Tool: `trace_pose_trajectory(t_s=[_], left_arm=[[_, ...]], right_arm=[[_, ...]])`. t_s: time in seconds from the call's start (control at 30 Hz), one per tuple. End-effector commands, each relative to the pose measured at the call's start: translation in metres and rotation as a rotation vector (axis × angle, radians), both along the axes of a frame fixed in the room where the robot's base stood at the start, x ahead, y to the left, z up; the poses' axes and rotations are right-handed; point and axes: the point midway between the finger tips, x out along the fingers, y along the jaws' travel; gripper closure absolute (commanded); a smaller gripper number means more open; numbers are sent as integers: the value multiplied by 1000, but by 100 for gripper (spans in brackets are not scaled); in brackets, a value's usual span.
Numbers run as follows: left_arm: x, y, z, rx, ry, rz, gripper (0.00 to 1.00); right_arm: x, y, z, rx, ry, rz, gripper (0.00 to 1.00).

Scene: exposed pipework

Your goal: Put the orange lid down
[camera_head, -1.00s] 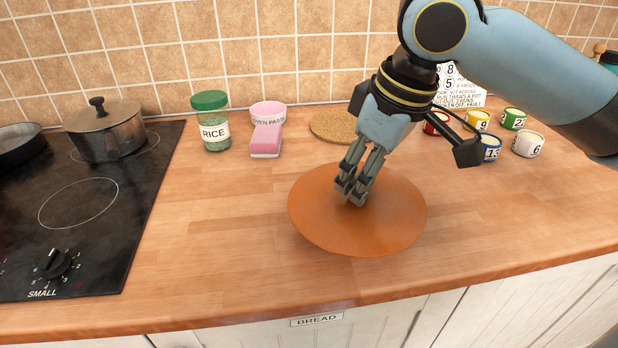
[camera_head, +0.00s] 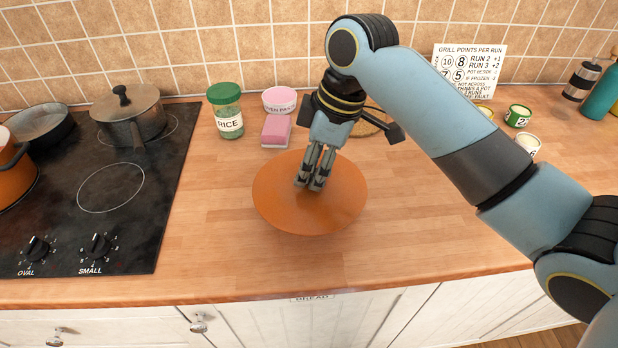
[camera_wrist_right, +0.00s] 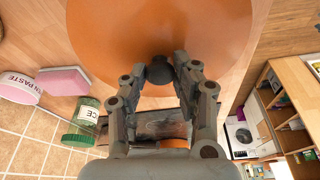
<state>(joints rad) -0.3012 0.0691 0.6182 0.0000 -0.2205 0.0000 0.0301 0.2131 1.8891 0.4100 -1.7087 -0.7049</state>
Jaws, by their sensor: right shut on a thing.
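The orange lid (camera_head: 285,205) is a wide, shallow disc over the wooden counter, in the middle of the head view. My right gripper (camera_head: 311,184) points down at its centre and is shut on its knob. In the right wrist view the dark knob (camera_wrist_right: 160,70) sits between the fingertips, with the orange surface filling the upper middle. I cannot tell whether the lid touches the counter or hangs just above it. My left gripper is not in view.
The hob (camera_head: 150,225) is at left, with a lidded pot (camera_head: 128,112) and an orange pot (camera_head: 10,175) on it. A rice jar (camera_head: 227,112), pink sponge (camera_head: 276,130) and cork mat (camera_head: 368,124) stand behind the lid.

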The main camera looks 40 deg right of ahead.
Motion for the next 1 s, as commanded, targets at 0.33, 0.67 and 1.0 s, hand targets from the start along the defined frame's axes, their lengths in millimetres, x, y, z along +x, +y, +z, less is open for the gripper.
trace_pose_trajectory(t_s=[0.33, 0.67, 1.0], left_arm=[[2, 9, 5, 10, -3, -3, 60], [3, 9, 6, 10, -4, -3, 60], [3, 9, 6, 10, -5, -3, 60]], right_arm=[[15, -5, -33, 2, 4, -1, 100], [16, -6, -50, 0, -1, 0, 100], [15, -6, -53, 0, 0, -1, 52]])
